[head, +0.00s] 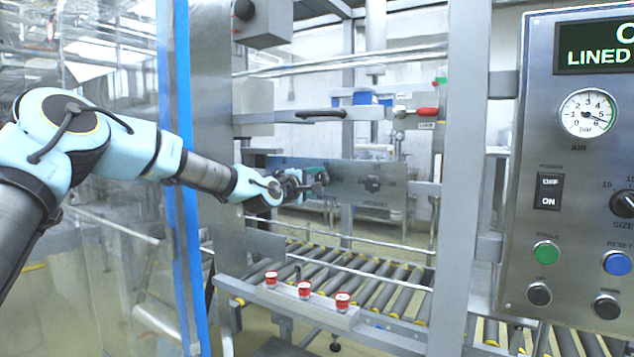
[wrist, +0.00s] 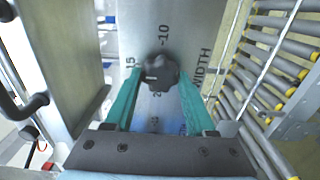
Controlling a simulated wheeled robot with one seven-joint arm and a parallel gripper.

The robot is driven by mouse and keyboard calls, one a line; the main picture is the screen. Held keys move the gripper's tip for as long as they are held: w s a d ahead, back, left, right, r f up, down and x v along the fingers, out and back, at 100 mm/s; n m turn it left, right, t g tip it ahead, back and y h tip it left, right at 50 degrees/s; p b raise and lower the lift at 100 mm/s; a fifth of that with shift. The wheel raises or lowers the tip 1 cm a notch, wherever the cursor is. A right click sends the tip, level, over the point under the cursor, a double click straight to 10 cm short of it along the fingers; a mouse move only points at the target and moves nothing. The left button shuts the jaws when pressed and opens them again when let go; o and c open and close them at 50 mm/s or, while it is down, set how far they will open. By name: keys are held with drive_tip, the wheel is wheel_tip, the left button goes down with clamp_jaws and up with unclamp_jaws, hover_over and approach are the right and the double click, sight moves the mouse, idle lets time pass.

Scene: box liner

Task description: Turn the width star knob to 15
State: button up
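The black width star knob (wrist: 160,72) is on a grey metal plate, beside the word WIDTH and a printed scale. In the wrist view, 10 is above it, 15 to its left and 20 below. A small white mark shows on the knob's left part, on the side of the 15; its exact aim is too small to read. My gripper (wrist: 160,80) has its two teal fingers on either side of the knob, tips very near its edges. I cannot tell whether they touch it. In the head view my gripper (head: 318,182) is at the plate's left part and largely hides this knob.
A second star knob (head: 373,183) is on the same plate to the right. A red-handled lever (head: 426,111) is above it. Below lie a roller conveyor (head: 380,285) and a bar with red buttons (head: 304,290). A control panel (head: 575,180) stands at right.

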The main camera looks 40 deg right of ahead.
drive_tip(key=o, duration=0.5)
drive_tip(key=shift+c, duration=0.2)
drive_tip(key=b+v, duration=0.3)
drive_tip(key=v, duration=0.7)
drive_tip(key=shift+a, duration=0.35)
drive_tip(key=shift+f, duration=0.15)
drive_tip(key=w+a+f+m+y, duration=0.25)
drive_tip(key=a+f+y, duration=0.35)
drive_tip(key=a+f, duration=0.55)
drive_tip(key=w+a+f+m+y, duration=0.2)
drive_tip(key=w+a+f+y, duration=0.45)
drive_tip(key=a, duration=0.85)
drive_tip(key=s+a+f+y, duration=0.1)
drive_tip(key=s+a+f, duration=0.15)
drive_tip(key=a, duration=0.65)
drive_tip(key=s+a+f+y, duration=0.2)
drive_tip(key=s+a, duration=0.1)
drive_tip(key=a, duration=0.6)
drive_tip(key=s+a+g+y+p, duration=0.1)
drive_tip(key=s+a+g, duration=0.2)
drive_tip(key=s+a, duration=0.7)
drive_tip(key=a, duration=0.3)
drive_tip(key=shift+a+f+y, duration=0.25)
drive_tip(key=shift+f+y, duration=0.05)
drive_tip(key=shift+y, duration=0.05)
